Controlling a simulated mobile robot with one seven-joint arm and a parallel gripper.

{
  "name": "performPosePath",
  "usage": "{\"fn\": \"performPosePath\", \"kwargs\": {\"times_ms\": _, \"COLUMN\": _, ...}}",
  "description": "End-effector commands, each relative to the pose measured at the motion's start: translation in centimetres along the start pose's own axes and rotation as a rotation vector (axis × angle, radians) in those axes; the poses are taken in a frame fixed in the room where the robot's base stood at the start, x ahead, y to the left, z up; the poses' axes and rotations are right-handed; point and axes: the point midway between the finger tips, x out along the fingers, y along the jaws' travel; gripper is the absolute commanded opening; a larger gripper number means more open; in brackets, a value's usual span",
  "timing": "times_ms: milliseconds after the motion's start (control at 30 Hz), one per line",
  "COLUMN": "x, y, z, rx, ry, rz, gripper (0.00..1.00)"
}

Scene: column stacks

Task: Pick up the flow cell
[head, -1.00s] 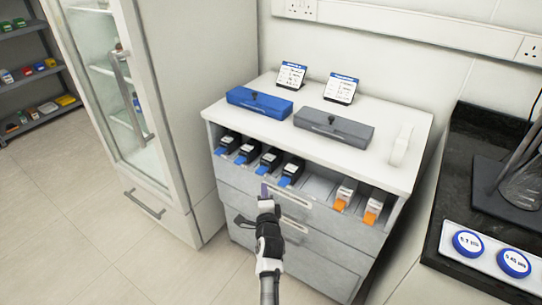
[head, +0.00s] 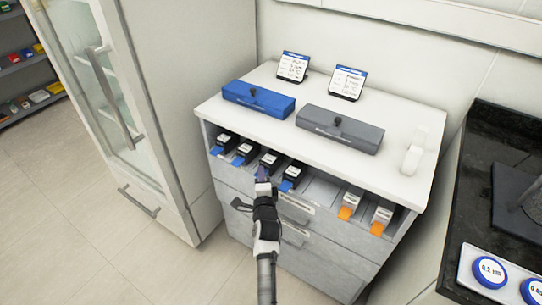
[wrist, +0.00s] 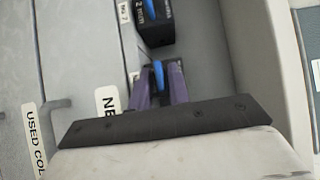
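Several black blocks with blue tabs stand in a row in the open front bay of the white cabinet. Which is the flow cell I cannot say for sure; the third black block (head: 270,158) is nearest my gripper (head: 262,173). In the wrist view, a black block (wrist: 154,22) with white print including "2 mm" shows at the top, its blue tab (wrist: 158,72) pointing at me. My gripper (wrist: 160,82) is open, its purple fingers either side of the tab's end. Contact with the tab cannot be told.
The fourth black block (head: 292,175) stands close on the right. Two white blocks with orange tabs (head: 348,203) sit further right, past empty slots. Drawer handles (head: 296,208) lie below. A blue case (head: 258,98) and a grey case (head: 340,128) rest on the cabinet top.

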Motion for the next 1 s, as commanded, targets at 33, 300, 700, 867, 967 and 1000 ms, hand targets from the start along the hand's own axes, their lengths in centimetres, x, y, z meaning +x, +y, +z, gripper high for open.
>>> {"fn": "performPosePath", "kwargs": {"times_ms": 33, "x": -0.04, "y": 0.03, "z": 0.01, "rx": 0.0, "ry": 0.0, "rz": 0.0, "gripper": 0.18}}
{"fn": "performPosePath", "kwargs": {"times_ms": 300, "x": -0.02, "y": 0.02, "z": 0.02, "rx": 0.0, "ry": 0.0, "rz": 0.0, "gripper": 0.06}}
{"fn": "performPosePath", "kwargs": {"times_ms": 700, "x": 0.01, "y": -0.09, "z": 0.02, "rx": 0.0, "ry": 0.0, "rz": -0.002, "gripper": 0.0}}
{"fn": "performPosePath", "kwargs": {"times_ms": 867, "x": 0.07, "y": -0.22, "z": -0.02, "rx": 0.0, "ry": 0.0, "rz": -0.002, "gripper": 0.0}}
{"fn": "performPosePath", "kwargs": {"times_ms": 967, "x": 0.23, "y": -0.48, "z": -0.11, "rx": 0.0, "ry": 0.0, "rz": -0.003, "gripper": 0.0}}
{"fn": "performPosePath", "kwargs": {"times_ms": 1000, "x": 0.31, "y": -0.63, "z": -0.16, "rx": 0.0, "ry": 0.0, "rz": -0.003, "gripper": 0.0}}
